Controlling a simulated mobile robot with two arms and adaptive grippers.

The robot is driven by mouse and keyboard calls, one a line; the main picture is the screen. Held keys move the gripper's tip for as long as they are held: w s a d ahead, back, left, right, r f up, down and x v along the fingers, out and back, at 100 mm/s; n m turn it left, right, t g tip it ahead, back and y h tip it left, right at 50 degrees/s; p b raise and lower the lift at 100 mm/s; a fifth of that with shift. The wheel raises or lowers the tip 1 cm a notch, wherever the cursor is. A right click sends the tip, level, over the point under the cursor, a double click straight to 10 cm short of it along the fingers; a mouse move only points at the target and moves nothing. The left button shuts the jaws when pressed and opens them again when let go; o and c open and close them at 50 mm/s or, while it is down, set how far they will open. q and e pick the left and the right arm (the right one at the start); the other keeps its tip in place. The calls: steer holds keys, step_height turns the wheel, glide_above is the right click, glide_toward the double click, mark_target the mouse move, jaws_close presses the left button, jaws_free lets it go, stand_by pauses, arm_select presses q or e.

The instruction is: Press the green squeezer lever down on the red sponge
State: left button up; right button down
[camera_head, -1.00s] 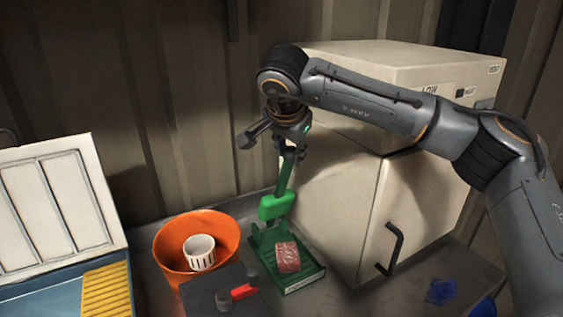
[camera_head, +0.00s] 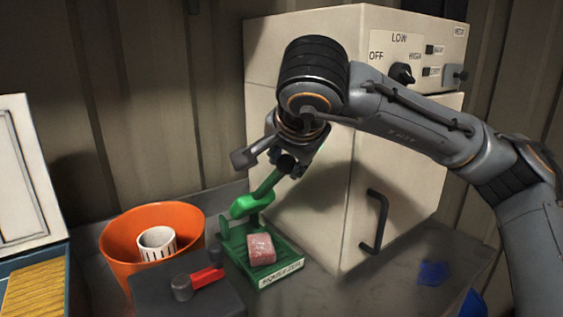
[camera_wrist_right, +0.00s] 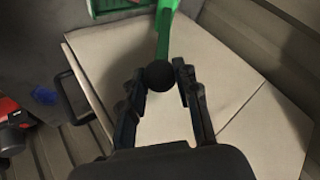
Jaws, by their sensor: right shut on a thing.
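The green squeezer has a base tray (camera_head: 292,268) on the bench and a lever (camera_head: 258,196) hinged at its back. The lever leans up and to the right at a slant, with its block above the back of the tray. The red sponge (camera_head: 261,249) lies on the tray, apart from the lever. My right gripper (camera_head: 291,168) is shut on the lever's upper end. In the right wrist view its fingers (camera_wrist_right: 160,78) close around a black ball knob at the end of the green lever (camera_wrist_right: 165,30). My left gripper is not in view.
An orange bucket (camera_head: 123,226) with a white slotted cup (camera_head: 157,243) stands left of the squeezer. A dark block with a red-handled tool (camera_head: 205,277) is in front. A large cream oven (camera_head: 300,110) stands close behind and right. A blue rag (camera_head: 433,273) lies on the bench at right.

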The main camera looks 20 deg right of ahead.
steer(key=shift+s+f, duration=0.15)
steer(key=shift+f, duration=0.05)
steer(key=c, duration=1)
jaws_free()
steer(key=shift+o, duration=0.2)
steer(key=shift+r, duration=0.1)
steer(key=v, duration=1.2)
